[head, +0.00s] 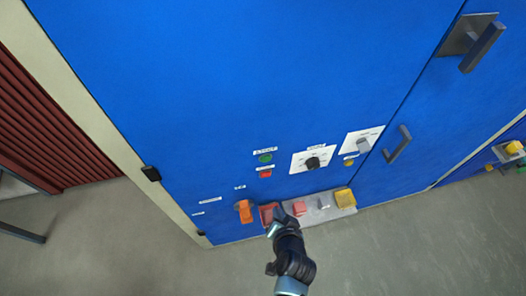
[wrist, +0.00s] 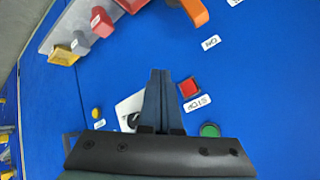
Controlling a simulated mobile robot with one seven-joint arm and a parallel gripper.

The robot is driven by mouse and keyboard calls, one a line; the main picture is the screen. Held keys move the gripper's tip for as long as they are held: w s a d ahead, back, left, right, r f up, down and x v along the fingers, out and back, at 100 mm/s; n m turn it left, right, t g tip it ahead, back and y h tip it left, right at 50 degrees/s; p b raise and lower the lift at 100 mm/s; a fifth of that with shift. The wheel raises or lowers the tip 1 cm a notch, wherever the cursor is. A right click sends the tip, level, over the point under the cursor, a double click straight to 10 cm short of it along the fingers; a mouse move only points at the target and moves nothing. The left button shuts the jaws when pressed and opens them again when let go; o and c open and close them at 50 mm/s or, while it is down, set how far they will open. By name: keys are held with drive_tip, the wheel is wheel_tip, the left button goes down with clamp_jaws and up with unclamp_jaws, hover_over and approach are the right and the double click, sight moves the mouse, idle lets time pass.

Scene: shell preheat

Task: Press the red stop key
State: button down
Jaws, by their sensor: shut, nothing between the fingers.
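The red stop key (head: 265,174) is a small red square on the blue cabinet front, just below a green key (head: 264,157). In the wrist view the red key (wrist: 189,88) sits close to the right of my fingers, beside a white label that appears to read STOP. My gripper (wrist: 160,73) is shut and empty, its fingertips pointing at the blue panel. In the head view my gripper (head: 272,226) is in front of the ledge, lower in the picture than the key. I see no contact with the key.
A black knob (head: 313,162) and a grey knob (head: 363,145) are right of the keys. The panel above is bare.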

sight(265, 174)
drive_tip(key=shift+s+r, duration=0.1)
drive_tip(key=shift+s, duration=0.2)
drive_tip(key=w+a+b, duration=0.2)
drive_tip(key=w, duration=0.6)
drive_tip(key=shift+w+a, duration=0.25)
drive_tip(key=shift+a, duration=0.1)
drive_tip(key=shift+w, duration=0.1)
idle(1.9)
drive_tip(key=shift+w+a+b, duration=0.15)
drive_tip(key=shift+w+b, duration=0.15)
drive_tip(key=shift+b, duration=0.05)
drive_tip(key=shift+w+a, duration=0.15)
drive_tip(key=shift+w, duration=0.3)
idle(0.5)
drive_tip(key=shift+s+r, duration=0.1)
drive_tip(key=shift+s, duration=0.05)
drive_tip(key=shift+s+d, duration=0.3)
drive_tip(key=shift+s, duration=0.4)
